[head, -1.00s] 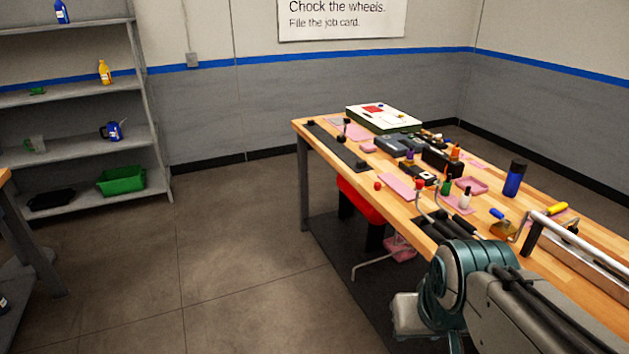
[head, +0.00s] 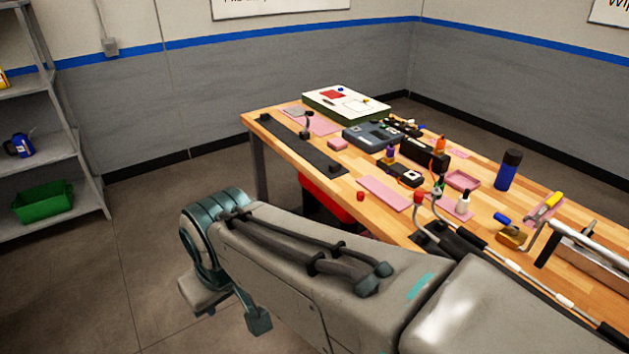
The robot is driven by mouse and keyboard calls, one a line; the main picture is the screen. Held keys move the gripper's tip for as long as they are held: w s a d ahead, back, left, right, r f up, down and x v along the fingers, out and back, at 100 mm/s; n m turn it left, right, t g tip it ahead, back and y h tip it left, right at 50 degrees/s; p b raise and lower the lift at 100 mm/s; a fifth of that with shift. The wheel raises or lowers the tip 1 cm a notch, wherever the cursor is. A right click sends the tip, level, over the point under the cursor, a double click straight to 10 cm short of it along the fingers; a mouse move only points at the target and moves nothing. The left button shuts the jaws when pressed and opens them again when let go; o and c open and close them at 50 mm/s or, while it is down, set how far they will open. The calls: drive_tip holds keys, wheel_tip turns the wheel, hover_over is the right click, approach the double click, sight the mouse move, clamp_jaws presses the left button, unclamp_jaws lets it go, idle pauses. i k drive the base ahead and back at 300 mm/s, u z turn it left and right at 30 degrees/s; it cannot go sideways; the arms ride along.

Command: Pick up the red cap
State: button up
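A small red cap (head: 360,196) sits on the wooden workbench (head: 400,221) near its front edge, just left of a pink mat (head: 384,193). A second red, rounded piece (head: 419,196) shows to its right, at the top of a bent metal stem. My arm crosses the lower part of the head view, in front of the bench. My gripper's fingers are not in view, so what they hold cannot be seen.
A black strip (head: 290,140) runs along the bench's left end. A meter (head: 373,136), a black box (head: 425,153), a white bottle (head: 463,201) and a dark blue bottle (head: 508,170) stand behind the cap. A red bin (head: 330,201) is under the bench.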

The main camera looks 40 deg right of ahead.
sight(360, 195)
drive_tip(key=z, duration=0.4)
drive_tip(key=i, duration=1.15)
drive_tip(key=z, duration=1.25)
drive_tip(key=i, duration=0.45)
drive_tip(key=z, duration=0.5)
